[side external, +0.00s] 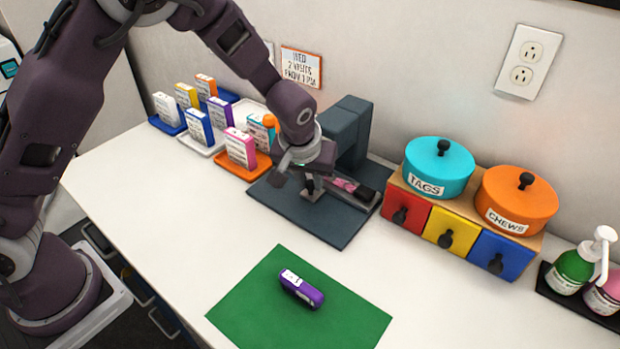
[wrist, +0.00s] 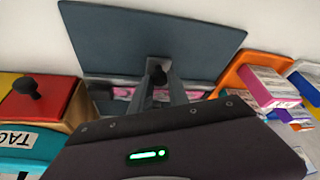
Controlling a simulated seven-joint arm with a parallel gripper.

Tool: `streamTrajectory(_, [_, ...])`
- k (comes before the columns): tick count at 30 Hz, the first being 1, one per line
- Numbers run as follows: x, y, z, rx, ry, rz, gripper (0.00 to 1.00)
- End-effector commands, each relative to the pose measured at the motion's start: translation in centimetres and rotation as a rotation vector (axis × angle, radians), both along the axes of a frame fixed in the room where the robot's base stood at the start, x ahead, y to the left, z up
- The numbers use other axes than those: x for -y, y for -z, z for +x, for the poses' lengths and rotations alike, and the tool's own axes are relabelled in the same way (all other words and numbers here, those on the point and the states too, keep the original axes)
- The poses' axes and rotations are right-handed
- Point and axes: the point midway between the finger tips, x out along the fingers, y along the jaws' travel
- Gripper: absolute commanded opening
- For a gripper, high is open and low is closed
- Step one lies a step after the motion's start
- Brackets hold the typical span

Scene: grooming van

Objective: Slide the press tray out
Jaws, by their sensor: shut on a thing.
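The press (side external: 345,130) is a dark blue-grey block standing on a flat dark base plate (side external: 335,228). Its tray (side external: 328,198) shows low under the press, with something pink (side external: 345,185) in it. My gripper (side external: 312,190) is at the front of the tray, above the base plate. In the wrist view, my gripper (wrist: 160,84) is shut on a small black knob (wrist: 157,72), which looks like the tray's handle. Pink also shows behind my fingers there. My wrist and fingers hide part of the tray, so how far out it sits is unclear.
A drawer box (side external: 450,236) with teal (side external: 437,168) and orange (side external: 515,202) pots stands right of the press. Small boxes on coloured trays (side external: 240,165) stand left. A purple clipper-like item (side external: 301,288) lies on a green mat (side external: 255,310). Pump bottles (side external: 575,268) stand far right.

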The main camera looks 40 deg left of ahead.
Motion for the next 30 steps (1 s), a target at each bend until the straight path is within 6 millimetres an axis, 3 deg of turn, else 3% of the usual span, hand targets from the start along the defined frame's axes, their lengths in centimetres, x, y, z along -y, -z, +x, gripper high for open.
streamTrajectory(5, [0.2,0.0,-1.1,0.0,0.004,-0.001,0.0])
streamTrajectory(12, [0.2,-0.1,-6.8,0.002,0.004,-0.001,0.0])
streamTrajectory(16, [0.2,-0.1,-8.8,0.002,0.004,-0.001,0.0])
streamTrajectory(27, [0.1,0.0,-9.6,0.002,0.002,-0.003,0.0])
streamTrajectory(28, [0.1,0.0,-9.6,0.002,0.002,-0.003,0.23])
streamTrajectory(30, [0.1,-0.1,-9.6,0.002,0.002,-0.002,0.37])
